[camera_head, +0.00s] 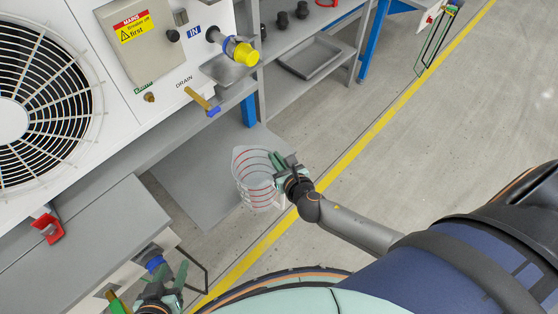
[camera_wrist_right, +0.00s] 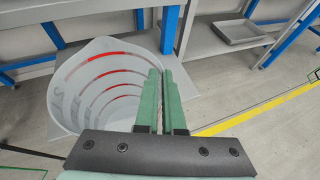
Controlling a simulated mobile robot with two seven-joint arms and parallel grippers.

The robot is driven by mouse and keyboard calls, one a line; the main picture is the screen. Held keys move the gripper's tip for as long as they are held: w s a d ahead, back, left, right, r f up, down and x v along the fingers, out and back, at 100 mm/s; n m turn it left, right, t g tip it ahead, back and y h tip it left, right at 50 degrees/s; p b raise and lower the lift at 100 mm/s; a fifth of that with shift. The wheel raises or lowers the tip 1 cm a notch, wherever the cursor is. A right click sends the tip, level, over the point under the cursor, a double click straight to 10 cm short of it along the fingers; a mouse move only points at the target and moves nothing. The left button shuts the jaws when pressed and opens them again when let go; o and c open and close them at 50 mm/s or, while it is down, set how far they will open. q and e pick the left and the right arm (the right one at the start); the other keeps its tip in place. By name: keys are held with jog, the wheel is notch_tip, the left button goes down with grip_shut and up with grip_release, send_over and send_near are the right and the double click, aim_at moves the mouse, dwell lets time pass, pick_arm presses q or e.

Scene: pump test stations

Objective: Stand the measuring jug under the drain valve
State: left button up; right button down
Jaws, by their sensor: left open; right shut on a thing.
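The measuring jug (camera_head: 255,190), clear with red ring marks, is in the middle of the head view. My right gripper (camera_head: 281,162) is shut on its right side near the rim. In the right wrist view the jug (camera_wrist_right: 95,85) opens wide to the left of my closed green fingers (camera_wrist_right: 158,100). The drain valve (camera_head: 203,100), a brass stub with a blue tip, sticks out of the white unit above and left of the jug. The jug is apart from it and not directly beneath. My left gripper (camera_head: 168,280) is open and empty at the bottom left.
A grey plate (camera_head: 190,180) lies low below the unit, behind the jug. A grey bench (camera_head: 85,235) with a red bracket (camera_head: 48,226) is at the left. A yellow-capped inlet (camera_head: 240,52) juts out above. Shelves with a tray (camera_head: 315,58) stand behind. The floor right is clear.

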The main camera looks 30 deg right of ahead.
aim_at(264, 151)
jog(key=w, duration=0.1)
jog(key=w+a+b, duration=0.1)
jog(key=w, duration=0.2)
jog(key=shift+w+a+f, duration=0.1)
jog(key=shift+a+f, duration=0.2)
jog(key=shift+f, duration=0.1)
pick_arm(q)
jog(key=b, duration=0.1)
jog(key=f+b, duration=0.1)
jog(key=a+f+b, duration=0.1)
jog(key=shift+w+t, duration=0.25)
jog(key=shift+t, duration=0.15)
jog(key=w+r, duration=0.1)
jog(key=w+r+t, duration=0.1)
jog(key=r, duration=0.1)
jog(key=shift+w, duration=0.25)
pick_arm(e)
jog(key=w+a, duration=0.3)
jog(key=w, duration=0.6)
jog(key=shift+a+f, duration=0.15)
jog(key=shift+f, duration=0.15)
pick_arm(q)
jog(key=shift+s+f, duration=0.25)
jog(key=shift+f, duration=0.15)
pick_arm(e)
jog(key=shift+f, duration=0.15)
